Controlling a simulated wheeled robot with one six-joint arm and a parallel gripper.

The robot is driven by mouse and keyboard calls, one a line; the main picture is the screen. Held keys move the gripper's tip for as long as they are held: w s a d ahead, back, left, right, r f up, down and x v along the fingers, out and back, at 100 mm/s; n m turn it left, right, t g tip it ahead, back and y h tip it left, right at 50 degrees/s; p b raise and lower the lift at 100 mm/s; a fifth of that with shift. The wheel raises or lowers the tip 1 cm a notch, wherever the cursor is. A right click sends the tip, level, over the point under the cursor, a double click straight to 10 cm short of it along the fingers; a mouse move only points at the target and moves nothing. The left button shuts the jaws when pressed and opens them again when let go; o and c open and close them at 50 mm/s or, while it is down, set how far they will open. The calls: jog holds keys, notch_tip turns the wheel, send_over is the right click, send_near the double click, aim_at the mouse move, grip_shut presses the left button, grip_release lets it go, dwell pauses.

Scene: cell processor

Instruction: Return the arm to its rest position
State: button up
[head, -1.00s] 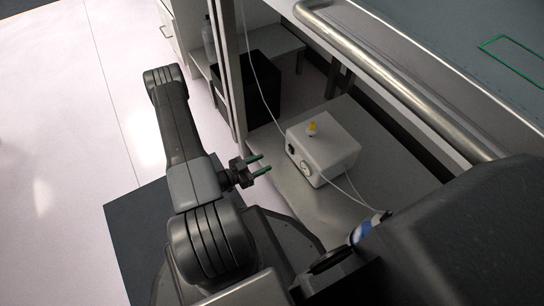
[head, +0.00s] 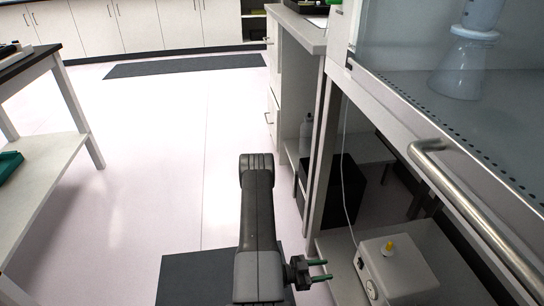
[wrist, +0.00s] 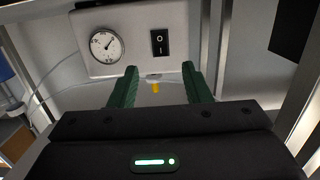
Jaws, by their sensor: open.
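My arm (head: 258,220) is folded low at the lower middle of the head view. My gripper (head: 327,270) points to the right, with its two green fingers apart and nothing between them. In the wrist view my gripper (wrist: 160,76) is also open and empty. Beyond the fingertips is a white box (head: 405,272), which also shows in the wrist view (wrist: 130,62) with a round gauge (wrist: 107,45) and a black switch (wrist: 160,42). In the head view the gripper is left of the box, with a gap between them.
The box, with a yellow knob (head: 387,246), sits on a low shelf under a hooded cabinet with a metal rail (head: 470,215). A cabinet post (head: 322,165) stands near the gripper. A white table (head: 45,190) is at left; open floor (head: 150,160) lies between.

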aim_at(359, 265)
jog(key=d+b, duration=0.1)
jog(key=d, duration=0.2)
jog(key=d+b, duration=0.1)
jog(key=d, duration=0.3)
jog(key=w+d+f+b, duration=0.1)
jog(key=d, duration=0.3)
jog(key=shift+d+f, duration=0.1)
jog(key=shift+d, duration=0.1)
